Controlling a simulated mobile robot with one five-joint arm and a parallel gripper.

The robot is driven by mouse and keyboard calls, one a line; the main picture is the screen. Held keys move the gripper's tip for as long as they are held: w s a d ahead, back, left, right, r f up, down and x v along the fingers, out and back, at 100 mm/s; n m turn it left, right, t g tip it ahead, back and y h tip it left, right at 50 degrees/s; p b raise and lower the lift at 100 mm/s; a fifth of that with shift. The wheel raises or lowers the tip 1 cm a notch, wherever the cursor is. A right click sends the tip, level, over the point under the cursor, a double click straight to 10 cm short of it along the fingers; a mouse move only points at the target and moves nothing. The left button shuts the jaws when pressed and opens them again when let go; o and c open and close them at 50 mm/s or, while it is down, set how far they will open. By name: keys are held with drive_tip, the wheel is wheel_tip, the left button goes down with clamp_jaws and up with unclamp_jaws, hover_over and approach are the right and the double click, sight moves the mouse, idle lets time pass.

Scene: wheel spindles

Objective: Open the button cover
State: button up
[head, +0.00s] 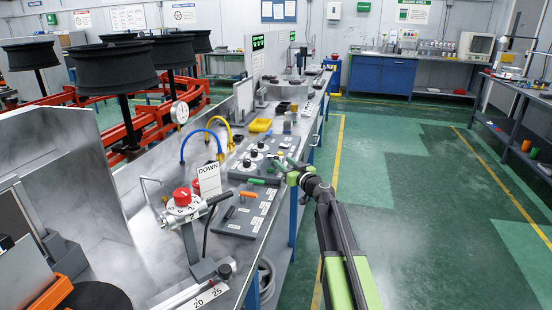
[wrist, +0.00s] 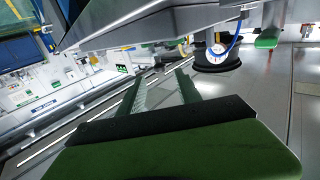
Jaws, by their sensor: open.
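Two grey control panels lie on the metal bench. The near panel (head: 237,219) carries an orange piece (head: 249,194) and a green piece (head: 263,181) at its far edge. The far panel (head: 246,166) carries several round black knobs. I cannot tell which piece is the button cover, or whether it is up or down. My gripper (head: 281,164) is open, over the right edge of the far panel, with nothing visible in it.
A red-topped fixture (head: 182,198) and a white "DOWN" sign (head: 208,180) stand left of the near panel. Black wheels on spindles (head: 107,68) stand at left. The green floor (head: 420,220) on the right is clear.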

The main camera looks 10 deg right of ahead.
sight(278, 158)
drive_tip(key=x, duration=0.6)
drive_tip(key=shift+w+a, duration=0.15)
drive_tip(key=shift+w, duration=0.15)
clamp_jaws()
idle(1.0)
